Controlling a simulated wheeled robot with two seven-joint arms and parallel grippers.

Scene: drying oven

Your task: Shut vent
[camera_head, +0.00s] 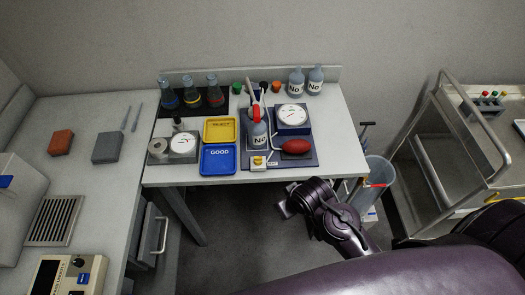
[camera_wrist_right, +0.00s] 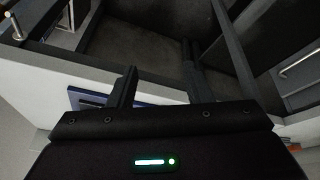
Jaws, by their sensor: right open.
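I cannot pick out a vent for certain. A dark slotted grille (camera_head: 54,220) lies at the left of the head view, beside a white box-like unit (camera_head: 20,195). My right gripper (camera_head: 287,207) is below the front edge of the middle table, far to the right of the grille. In the right wrist view the two dark fingers of my right gripper (camera_wrist_right: 160,70) stand apart with nothing between them. My left gripper is in neither view.
The middle table (camera_head: 330,150) holds a yellow tray (camera_head: 221,129), a blue tray (camera_head: 219,160), bottles, flasks, a dial gauge (camera_head: 292,116) and a red bulb (camera_head: 297,147). A beige control box (camera_head: 62,275) is at lower left. A bin (camera_head: 376,175) and metal cart (camera_head: 435,140) are right.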

